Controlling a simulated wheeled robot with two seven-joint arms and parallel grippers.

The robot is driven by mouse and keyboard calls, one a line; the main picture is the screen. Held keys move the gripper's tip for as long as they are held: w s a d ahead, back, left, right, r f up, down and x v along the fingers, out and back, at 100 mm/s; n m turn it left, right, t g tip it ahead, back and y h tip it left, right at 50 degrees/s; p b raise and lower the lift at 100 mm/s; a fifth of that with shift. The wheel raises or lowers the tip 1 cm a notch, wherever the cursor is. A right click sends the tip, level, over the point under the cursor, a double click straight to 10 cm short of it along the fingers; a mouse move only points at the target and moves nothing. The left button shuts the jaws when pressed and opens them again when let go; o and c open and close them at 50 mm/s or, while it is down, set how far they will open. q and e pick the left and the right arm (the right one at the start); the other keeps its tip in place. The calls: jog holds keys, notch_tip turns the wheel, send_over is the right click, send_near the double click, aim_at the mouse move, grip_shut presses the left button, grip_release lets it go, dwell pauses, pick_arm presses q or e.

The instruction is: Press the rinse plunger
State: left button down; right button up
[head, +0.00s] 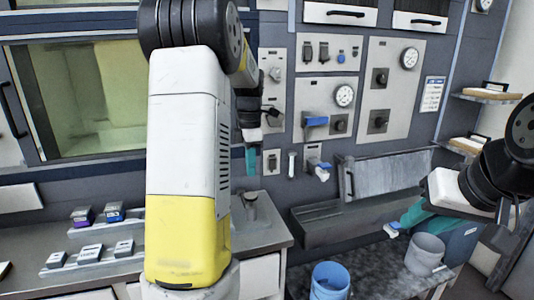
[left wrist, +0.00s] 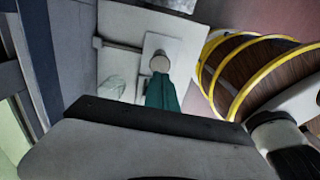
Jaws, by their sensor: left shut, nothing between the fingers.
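What looks like the rinse plunger is a grey post with a round cap (head: 250,205) on the counter at the left. In the left wrist view a round grey cap (left wrist: 160,62) on a pale square plate lies just beyond the fingertips. My left gripper (head: 251,170) points down above the post, its teal fingers shut and empty. They also show in the left wrist view (left wrist: 161,90); contact with the cap cannot be judged. My right gripper (head: 397,226) is at the right, over the bench. A small pale-blue piece shows at its tips, and its opening is unclear.
Small boxes (head: 90,253) stand on the counter at the left. A blue bucket (head: 330,280) and a grey bucket (head: 427,252) stand at the lower right. My left arm hides part of the counter.

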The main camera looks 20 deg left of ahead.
pick_arm(q)
jog(key=shift+r, duration=2.3)
